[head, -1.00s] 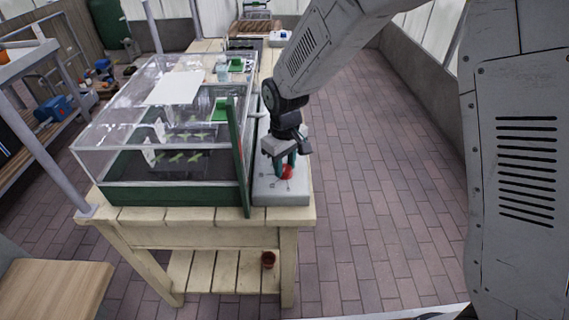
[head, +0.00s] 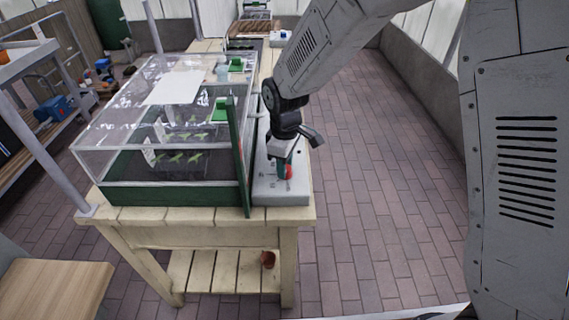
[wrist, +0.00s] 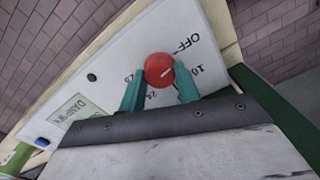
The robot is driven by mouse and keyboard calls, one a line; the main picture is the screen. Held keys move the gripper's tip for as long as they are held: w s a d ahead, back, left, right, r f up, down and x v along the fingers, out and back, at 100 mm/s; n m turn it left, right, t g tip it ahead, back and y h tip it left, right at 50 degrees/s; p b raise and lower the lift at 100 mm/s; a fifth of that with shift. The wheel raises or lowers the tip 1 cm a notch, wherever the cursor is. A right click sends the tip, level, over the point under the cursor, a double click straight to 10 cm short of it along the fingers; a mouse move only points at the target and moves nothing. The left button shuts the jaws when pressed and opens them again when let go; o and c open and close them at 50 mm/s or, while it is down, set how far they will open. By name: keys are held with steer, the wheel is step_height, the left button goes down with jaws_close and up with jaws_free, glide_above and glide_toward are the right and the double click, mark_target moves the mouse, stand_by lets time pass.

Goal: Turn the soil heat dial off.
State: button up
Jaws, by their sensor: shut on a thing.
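The red soil heat dial (wrist: 157,67) sits on a pale control panel (wrist: 215,48) along the bench's right side; it also shows in the head view (head: 288,172). In the head view my gripper (head: 286,166) comes down from above and partly hides the dial.
A green-framed clear propagator (head: 150,194) with seedlings stands left of the panel on the wooden bench (head: 190,216). A green upright post (head: 237,150) rises close to my gripper's left. The right-hand brick floor is clear.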

steer(key=o, duration=1)
steer(key=shift+c, duration=0.2)
step_height(320, 180, up, 8)
steer(key=shift+f, duration=0.1)
